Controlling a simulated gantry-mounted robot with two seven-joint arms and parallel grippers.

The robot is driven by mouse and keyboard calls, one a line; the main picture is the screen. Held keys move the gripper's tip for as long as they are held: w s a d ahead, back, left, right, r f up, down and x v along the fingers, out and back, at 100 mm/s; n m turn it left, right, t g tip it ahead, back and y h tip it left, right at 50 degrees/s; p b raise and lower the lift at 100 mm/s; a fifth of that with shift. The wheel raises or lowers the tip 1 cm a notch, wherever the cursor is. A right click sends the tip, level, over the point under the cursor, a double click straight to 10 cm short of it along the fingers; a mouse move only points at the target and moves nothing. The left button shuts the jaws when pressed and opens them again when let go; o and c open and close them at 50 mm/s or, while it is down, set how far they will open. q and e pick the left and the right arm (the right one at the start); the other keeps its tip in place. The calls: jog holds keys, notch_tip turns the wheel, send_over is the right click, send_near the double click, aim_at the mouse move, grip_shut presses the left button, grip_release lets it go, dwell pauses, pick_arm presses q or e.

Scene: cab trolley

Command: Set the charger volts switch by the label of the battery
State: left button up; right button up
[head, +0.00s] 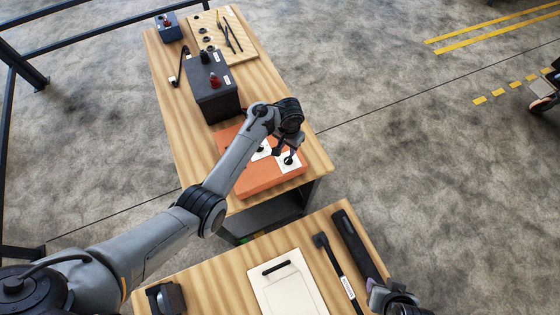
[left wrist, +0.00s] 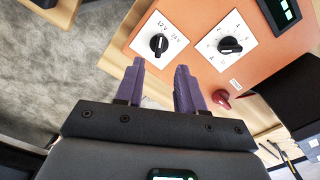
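The orange charger (head: 262,180) lies on the far wooden bench. In the left wrist view its panel (left wrist: 275,65) carries a black volts switch (left wrist: 158,44) on a white plate marked 12 V on the left and 24 V on the right. The knob looks roughly upright; which mark it points to I cannot tell. My left gripper (left wrist: 160,68) is open, its purple fingers apart just short of the switch. In the head view it hangs over the charger's right part (head: 287,157). The dark battery (head: 211,92) stands behind the charger; its label is unreadable. My right gripper (head: 385,296) is at the bottom right, partly cut off.
A second black dial (left wrist: 230,45) and a dark display (left wrist: 280,12) are on the charger. A red round part (left wrist: 221,97) is at its edge. A tool board (head: 222,38) lies at the far end. The near bench holds a cream panel (head: 287,285) and black bars.

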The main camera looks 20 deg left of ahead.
aim_at(287, 160)
pick_arm(q)
notch_tip(287, 160, down, 8)
jog(key=shift+b, duration=1.05)
jog(key=shift+f, duration=0.9)
grip_shut()
